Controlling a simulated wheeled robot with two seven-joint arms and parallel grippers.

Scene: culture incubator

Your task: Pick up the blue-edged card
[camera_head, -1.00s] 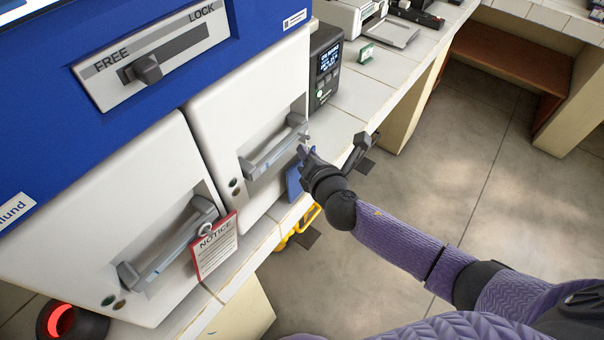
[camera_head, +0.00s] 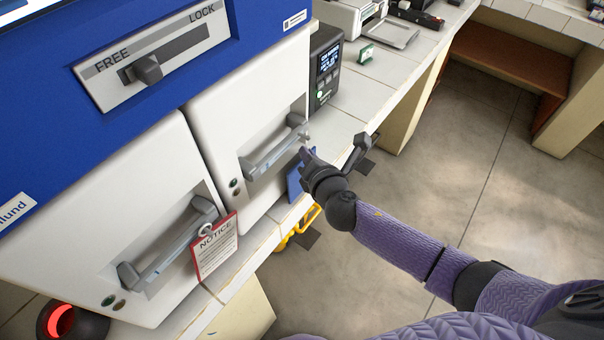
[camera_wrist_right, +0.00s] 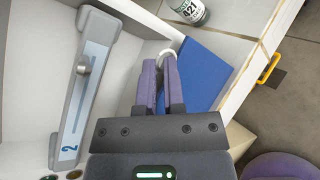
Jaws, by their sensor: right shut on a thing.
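The blue-edged card (camera_head: 294,182) shows as a blue panel hanging in front of the right white door in the head view. In the wrist view the card (camera_wrist_right: 208,72) shows a plain blue face beside my fingers, with a white ring at its upper left. My right gripper (camera_head: 308,160) is just right of the door's grey handle (camera_head: 272,160). In the wrist view the right gripper (camera_wrist_right: 161,82) has its purple fingers close together, shut on the card by its ring end. The fingers hide part of the card. My left gripper is not in view.
A red-edged notice card (camera_head: 214,246) hangs on the left door's handle (camera_head: 168,246). A small black device (camera_head: 325,68) stands on the tiled counter (camera_head: 362,92). A yellow handle (camera_head: 300,228) sits below the counter edge. Open floor lies to the right.

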